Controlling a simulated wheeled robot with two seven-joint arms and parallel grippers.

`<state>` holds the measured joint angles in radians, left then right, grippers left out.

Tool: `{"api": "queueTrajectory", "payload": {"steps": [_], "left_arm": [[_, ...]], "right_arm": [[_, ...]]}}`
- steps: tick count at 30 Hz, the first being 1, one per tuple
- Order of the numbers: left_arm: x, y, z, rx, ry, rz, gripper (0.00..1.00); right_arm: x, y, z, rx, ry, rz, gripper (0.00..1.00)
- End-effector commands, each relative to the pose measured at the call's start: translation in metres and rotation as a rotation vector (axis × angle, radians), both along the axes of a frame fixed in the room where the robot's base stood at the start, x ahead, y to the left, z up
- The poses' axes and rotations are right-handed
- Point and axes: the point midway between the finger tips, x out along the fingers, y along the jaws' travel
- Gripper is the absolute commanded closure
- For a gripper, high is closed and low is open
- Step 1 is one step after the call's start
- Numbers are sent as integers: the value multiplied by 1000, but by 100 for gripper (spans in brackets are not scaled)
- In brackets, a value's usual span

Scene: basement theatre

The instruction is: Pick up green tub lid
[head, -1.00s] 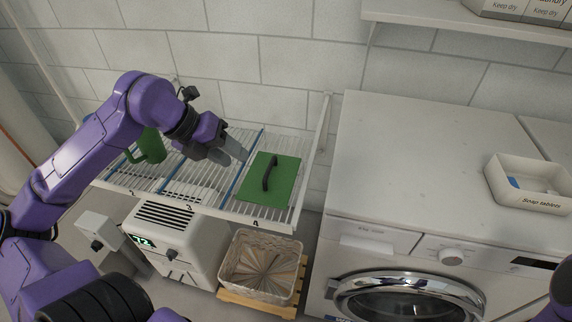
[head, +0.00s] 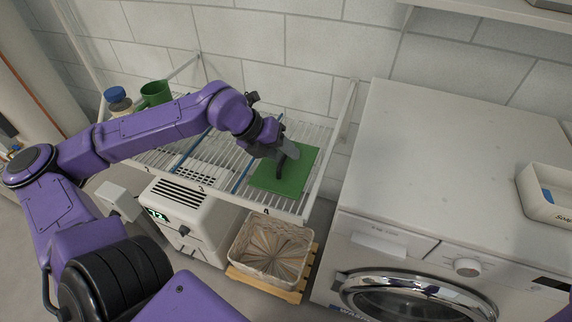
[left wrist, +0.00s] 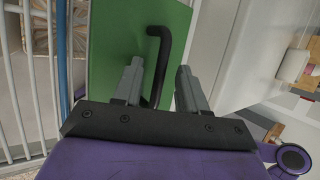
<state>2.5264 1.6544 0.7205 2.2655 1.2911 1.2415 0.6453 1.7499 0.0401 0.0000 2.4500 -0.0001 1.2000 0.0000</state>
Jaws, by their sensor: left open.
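The green tub lid (head: 299,174) is a flat green square with a black bar handle (head: 281,163). It lies on the right end of the white wire shelf. It also shows in the left wrist view (left wrist: 115,35), with its black handle (left wrist: 163,58) running between the fingertips as seen there. My left gripper (head: 283,150) is over the lid at the handle in the head view. In the left wrist view the left gripper (left wrist: 158,75) is open, with a finger on each side of the handle. I cannot tell how close the fingers are to touching it. My right gripper is not in view.
The wire shelf (head: 212,160) has blue dividers and holds a green mug (head: 155,94) and a blue-capped container (head: 118,100) at the left. Below are a white dehumidifier-like unit (head: 190,212) and a basket (head: 270,250). A washing machine (head: 450,150) stands to the right, with a white tray (head: 548,195) on top.

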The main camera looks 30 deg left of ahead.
Motion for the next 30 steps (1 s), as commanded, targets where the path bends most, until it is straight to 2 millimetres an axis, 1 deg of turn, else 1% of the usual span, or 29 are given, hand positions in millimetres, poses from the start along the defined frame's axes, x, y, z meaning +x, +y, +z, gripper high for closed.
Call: {"api": "queueTrajectory", "payload": {"steps": [3, 4, 5, 6, 7, 8, 17, 19, 20, 23, 27, 30], "left_arm": [[0, 0, 0, 0, 0, 1, 58], [0, 0, 0, 0, 0, 1, 62], [0, 0, 0, 0, 0, 1, 71], [0, 1, 0, 0, 0, 1, 84], [0, 1, 0, 0, 0, 1, 94], [-1, 1, 0, 0, 0, 1, 100], [-1, 1, 1, -1, 0, 2, 100], [0, 1, 6, 0, -1, 2, 100], [0, 1, 10, 0, -1, 2, 100], [0, 1, 31, 0, -4, 1, 100], [0, 1, 67, 1, -5, 1, 100], [0, 1, 86, 0, -2, 2, 100]], "right_arm": [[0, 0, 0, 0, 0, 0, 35], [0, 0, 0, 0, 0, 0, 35], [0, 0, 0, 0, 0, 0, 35], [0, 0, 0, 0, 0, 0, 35], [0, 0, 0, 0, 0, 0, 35], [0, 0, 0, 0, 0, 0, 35], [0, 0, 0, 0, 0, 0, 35], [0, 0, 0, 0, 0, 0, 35], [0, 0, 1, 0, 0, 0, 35], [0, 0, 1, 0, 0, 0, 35], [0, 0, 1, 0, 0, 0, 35], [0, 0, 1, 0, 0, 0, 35]]}}
